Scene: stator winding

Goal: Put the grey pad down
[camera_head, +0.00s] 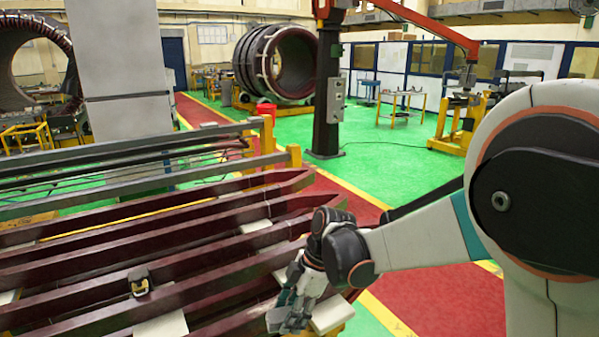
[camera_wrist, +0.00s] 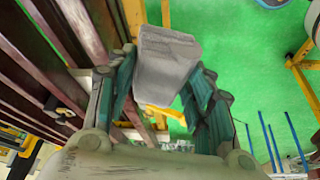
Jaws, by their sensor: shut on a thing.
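My gripper (camera_head: 293,303) is shut on the grey pad at the front right end of the dark red bars, in the head view. The grey pad (camera_wrist: 166,58) is a block with a pale grey, worn face. In the wrist view it sits between the two green-sided fingers of my gripper (camera_wrist: 163,82) and sticks out past their tips. A small grey part of the pad (camera_head: 275,320) shows beside the fingers in the head view. I cannot tell whether its underside touches anything.
Long dark red bars (camera_head: 150,262) lie side by side on a rack at left, with pale pads between them. One pale pad (camera_head: 332,316) is just right of my gripper. A small black and yellow object (camera_head: 139,283) sits on a bar. Green floor (camera_wrist: 245,45) is open beyond the rack.

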